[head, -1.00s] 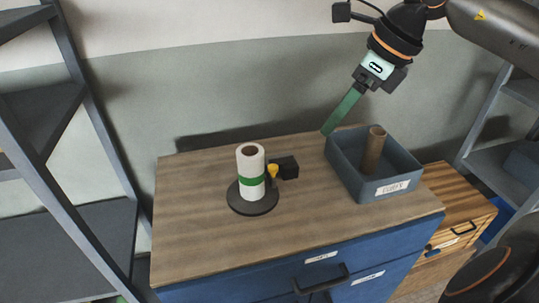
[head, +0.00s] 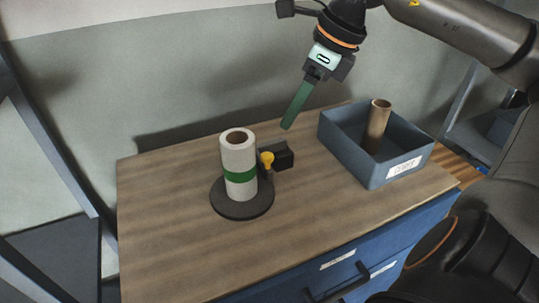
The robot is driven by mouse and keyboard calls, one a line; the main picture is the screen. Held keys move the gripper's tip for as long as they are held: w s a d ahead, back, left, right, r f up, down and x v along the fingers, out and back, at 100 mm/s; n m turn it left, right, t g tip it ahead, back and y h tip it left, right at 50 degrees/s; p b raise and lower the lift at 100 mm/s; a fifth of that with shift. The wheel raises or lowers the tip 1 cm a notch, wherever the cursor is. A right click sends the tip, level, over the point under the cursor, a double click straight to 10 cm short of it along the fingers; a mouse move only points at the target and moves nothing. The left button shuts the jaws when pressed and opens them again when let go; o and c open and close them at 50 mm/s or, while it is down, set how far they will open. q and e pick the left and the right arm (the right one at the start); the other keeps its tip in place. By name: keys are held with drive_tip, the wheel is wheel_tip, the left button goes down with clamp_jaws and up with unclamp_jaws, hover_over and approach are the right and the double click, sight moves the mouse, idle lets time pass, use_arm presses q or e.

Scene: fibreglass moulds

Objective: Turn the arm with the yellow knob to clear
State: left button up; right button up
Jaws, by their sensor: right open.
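The yellow knob (head: 267,158) sits close to the right side of a white roll (head: 239,155) with a green band. A small black block (head: 284,156) is just behind and right of the knob; I cannot clearly see the arm that carries the knob. The roll stands upright on a round dark base (head: 243,204) on the wooden top. My right gripper (head: 291,121) has green fingers and hangs above the back of the table, up and right of the knob, apart from it. It is open and empty. My left gripper is not in view.
A blue-grey bin (head: 345,146) with a label stands at the right of the wooden top (head: 170,235), with a brown cardboard tube (head: 376,128) upright in it. Blue drawers (head: 330,272) are below the front edge. A grey shelf frame (head: 50,150) stands at the left. The front left of the top is clear.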

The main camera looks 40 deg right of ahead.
sight(268, 155)
drive_tip(key=x, duration=1.2)
clamp_jaws()
idle(0.3)
idle(1.0)
